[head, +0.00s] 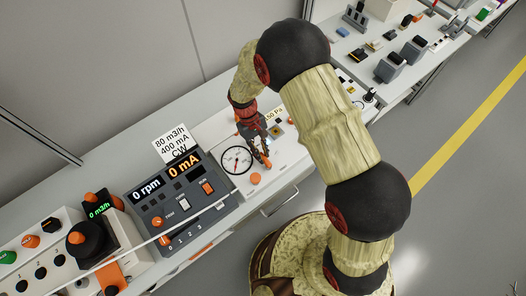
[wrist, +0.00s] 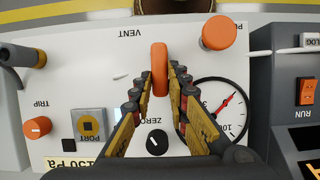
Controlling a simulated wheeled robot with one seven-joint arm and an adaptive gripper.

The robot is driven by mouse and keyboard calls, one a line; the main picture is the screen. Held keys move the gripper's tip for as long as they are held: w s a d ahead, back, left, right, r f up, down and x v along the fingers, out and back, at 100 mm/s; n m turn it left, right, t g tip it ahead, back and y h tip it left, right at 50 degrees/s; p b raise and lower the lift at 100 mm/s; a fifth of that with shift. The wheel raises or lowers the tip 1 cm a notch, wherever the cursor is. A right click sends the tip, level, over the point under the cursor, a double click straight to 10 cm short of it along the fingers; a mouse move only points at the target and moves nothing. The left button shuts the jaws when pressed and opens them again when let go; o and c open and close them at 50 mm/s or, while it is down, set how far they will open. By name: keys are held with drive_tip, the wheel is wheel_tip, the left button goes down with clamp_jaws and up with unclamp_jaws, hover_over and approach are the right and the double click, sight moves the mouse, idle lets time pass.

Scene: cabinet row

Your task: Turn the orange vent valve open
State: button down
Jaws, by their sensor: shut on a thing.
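The orange vent valve (wrist: 160,54) is a rounded upright bar in the wrist view, beside the printed word VENT on a white panel. Its long side runs up and down in the picture. My gripper (wrist: 160,74) is shut on it, with one finger on each side of the bar. In the head view my gripper (head: 262,150) reaches down to the white panel (head: 222,137), just right of the round gauge (head: 237,160). There the valve is mostly hidden by the fingers.
The panel also carries a black ZERO knob (wrist: 157,142), a PORT block (wrist: 89,125) and an orange TRIP knob (wrist: 37,127). A dark control box (head: 180,200) stands left in the head view.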

drive_tip(key=shift+a, duration=0.1)
idle(0.4)
drive_tip(key=c, duration=1.7)
unclamp_jaws()
drive_tip(key=v, duration=1.2)
drive_tip(key=shift+s, duration=0.1)
